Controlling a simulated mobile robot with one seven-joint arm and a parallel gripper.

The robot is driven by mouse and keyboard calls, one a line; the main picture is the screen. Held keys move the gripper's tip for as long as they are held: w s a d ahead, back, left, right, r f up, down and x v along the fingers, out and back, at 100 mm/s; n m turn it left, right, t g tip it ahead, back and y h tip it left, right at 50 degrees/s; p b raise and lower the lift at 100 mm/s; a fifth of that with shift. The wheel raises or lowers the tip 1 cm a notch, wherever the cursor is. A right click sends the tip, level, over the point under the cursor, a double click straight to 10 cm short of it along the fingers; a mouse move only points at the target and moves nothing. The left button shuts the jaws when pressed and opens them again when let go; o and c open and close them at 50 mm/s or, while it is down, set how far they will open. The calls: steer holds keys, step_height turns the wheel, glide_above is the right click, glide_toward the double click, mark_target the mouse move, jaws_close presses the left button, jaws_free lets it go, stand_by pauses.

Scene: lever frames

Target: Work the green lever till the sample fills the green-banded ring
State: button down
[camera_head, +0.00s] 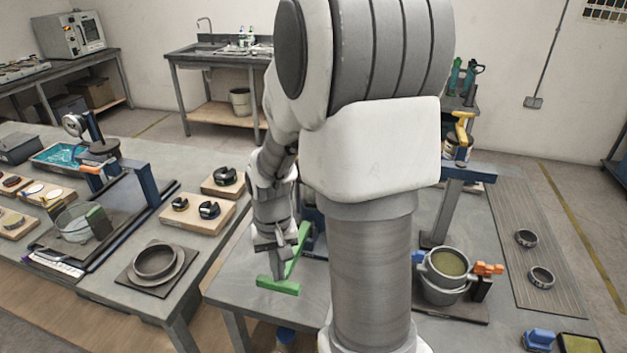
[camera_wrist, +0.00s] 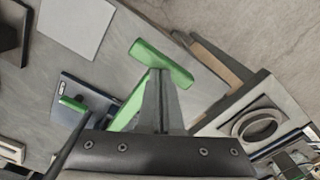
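The green lever (camera_head: 298,252) has a long shaft ending in a crossbar handle, low over the front of the grey table in the head view. In the wrist view its crossbar (camera_wrist: 163,61) lies just beyond my fingertips and its shaft runs off to the lower left. My gripper (camera_head: 280,272) points down at the crossbar, near where the shaft joins it. Its fingers (camera_wrist: 159,82) are together, with tips overlapping the bar's near edge; whether they pinch it is unclear. A dark blue stand (camera_wrist: 82,100) with a green tip is beside the shaft. I cannot identify a green-banded ring or the sample.
At right, a cup (camera_head: 447,268) of yellow-green material stands between blue and orange handles. Two small rings (camera_head: 541,277) lie on a ribbed mat. A dark bowl (camera_head: 155,261) sits on the left bench, across a gap. My arm blocks the centre.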

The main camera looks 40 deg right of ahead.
step_height(320, 180, up, 14)
steer(key=w+d+p, duration=0.1)
steer(key=p, duration=1)
steer(key=shift+d+r, duration=0.2)
steer(key=shift+d, duration=0.1)
steer(key=shift+w, duration=0.1)
steer(key=f+b, duration=0.1)
steer(key=b, duration=0.1)
steer(key=f+b, duration=0.2)
steer(key=b, duration=0.1)
steer(key=f+b, duration=0.2)
steer(key=shift+a+f, duration=0.1)
steer(key=shift+a, duration=0.15)
steer(key=shift+f+b, duration=0.1)
steer(key=shift+b, duration=0.2)
stand_by(1.8)
